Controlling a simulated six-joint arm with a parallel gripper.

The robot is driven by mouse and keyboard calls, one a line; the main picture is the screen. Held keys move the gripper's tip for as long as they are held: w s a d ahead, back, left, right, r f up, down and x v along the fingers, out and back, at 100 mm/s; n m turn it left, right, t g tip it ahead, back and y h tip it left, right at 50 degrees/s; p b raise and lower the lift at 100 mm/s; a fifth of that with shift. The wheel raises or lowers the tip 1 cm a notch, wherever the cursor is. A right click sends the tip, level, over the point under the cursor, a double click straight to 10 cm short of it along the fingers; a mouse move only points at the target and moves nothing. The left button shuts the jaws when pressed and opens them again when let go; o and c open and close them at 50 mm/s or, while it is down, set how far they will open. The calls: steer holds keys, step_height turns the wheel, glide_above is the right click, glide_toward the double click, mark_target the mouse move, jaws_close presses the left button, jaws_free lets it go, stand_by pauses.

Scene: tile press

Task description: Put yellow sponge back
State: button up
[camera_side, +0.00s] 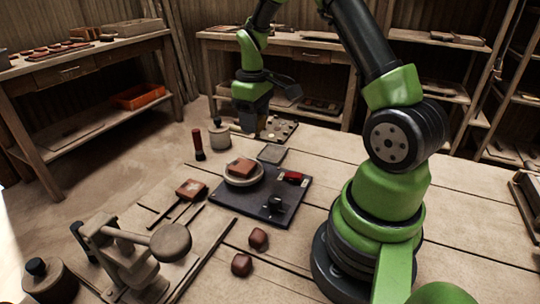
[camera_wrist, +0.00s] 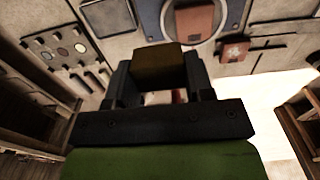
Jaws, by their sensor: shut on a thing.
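My gripper (camera_side: 250,120) hangs in the air near the far edge of the table, beyond the dark mat. In the wrist view my gripper (camera_wrist: 158,76) is shut on a dark yellow-brown block, the sponge (camera_wrist: 158,60), which sits between the two fingers. In the side view I cannot make the sponge out clearly against the dark jaws. A small grey flat tray (camera_side: 271,153) lies on the table at the mat's far edge, nearer to the camera than my gripper.
A dark mat (camera_side: 262,208) bears a round dish (camera_side: 232,180) with a brown tile (camera_side: 242,167). A red-handled brush (camera_side: 199,143) and a lidded jar (camera_side: 219,136) stand left of my gripper. A palette (camera_side: 278,129) lies right of it. A press (camera_side: 137,251) is front left.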

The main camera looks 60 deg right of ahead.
steer(key=s+d+f, duration=0.3)
steer(key=s+d, duration=0.5)
steer(key=d, duration=0.2)
glide_above(301, 162)
step_height(301, 162, down, 5)
steer(key=shift+f, duration=2.5)
steer(key=shift+f, duration=0.15)
steer(key=o, duration=0.9)
steer(key=shift+c, duration=0.2)
